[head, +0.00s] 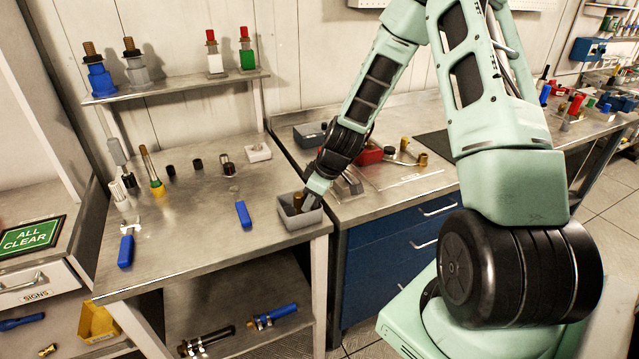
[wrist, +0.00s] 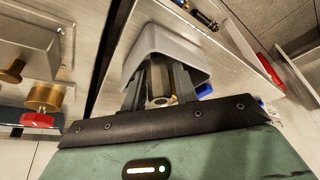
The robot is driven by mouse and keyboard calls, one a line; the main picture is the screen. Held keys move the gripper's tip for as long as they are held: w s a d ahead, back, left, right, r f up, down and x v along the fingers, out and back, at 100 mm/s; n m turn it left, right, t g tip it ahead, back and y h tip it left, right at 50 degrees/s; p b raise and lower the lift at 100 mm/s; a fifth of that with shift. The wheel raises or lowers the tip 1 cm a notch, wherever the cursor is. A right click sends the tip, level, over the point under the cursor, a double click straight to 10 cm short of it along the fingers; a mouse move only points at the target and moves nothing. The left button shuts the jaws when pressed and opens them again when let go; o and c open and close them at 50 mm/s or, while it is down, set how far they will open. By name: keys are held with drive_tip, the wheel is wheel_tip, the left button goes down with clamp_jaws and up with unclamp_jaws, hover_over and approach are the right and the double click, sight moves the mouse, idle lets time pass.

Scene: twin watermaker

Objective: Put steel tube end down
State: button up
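My gripper (head: 309,201) points down into a small grey bin (head: 290,221) at the front right corner of the metal table. In the wrist view my two dark fingers (wrist: 160,88) reach into the same bin (wrist: 150,42). A short metallic piece, seemingly the steel tube end (wrist: 159,94), fills the gap between the fingers, and they look closed on it. Its far end is hidden. In the head view a brown cylindrical piece (head: 297,201) shows inside the bin, beside the fingers. I cannot tell whether the held piece touches the bin floor.
A blue handle-like bar (head: 243,214) lies left of the bin. A white block (head: 258,153) and several small fittings stand farther back. Right of the bin is a blue-drawered counter (head: 430,187) with parts. The table's front middle is clear.

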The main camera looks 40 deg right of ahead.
drive_tip(key=b+v, duration=0.2)
drive_tip(key=v, duration=1)
drive_tip(key=s+a+r+n+g, duration=0.1)
drive_tip(key=s+a, duration=0.3)
drive_tip(key=a, duration=0.7)
drive_tip(key=s+a+r+g, duration=0.15)
drive_tip(key=s+a, duration=0.25)
drive_tip(key=a, duration=0.7)
drive_tip(key=s+a, duration=0.4)
drive_tip(key=s, duration=0.3)
drive_tip(key=s+a+r+n+g+h, duration=0.1)
drive_tip(key=s+a, duration=0.3)
drive_tip(key=s, duration=0.4)
drive_tip(key=shift+s+a+r+h, duration=0.15)
drive_tip(key=shift+s+r+h, duration=0.1)
drive_tip(key=shift+s+h, duration=0.05)
drive_tip(key=shift+g, duration=0.25)
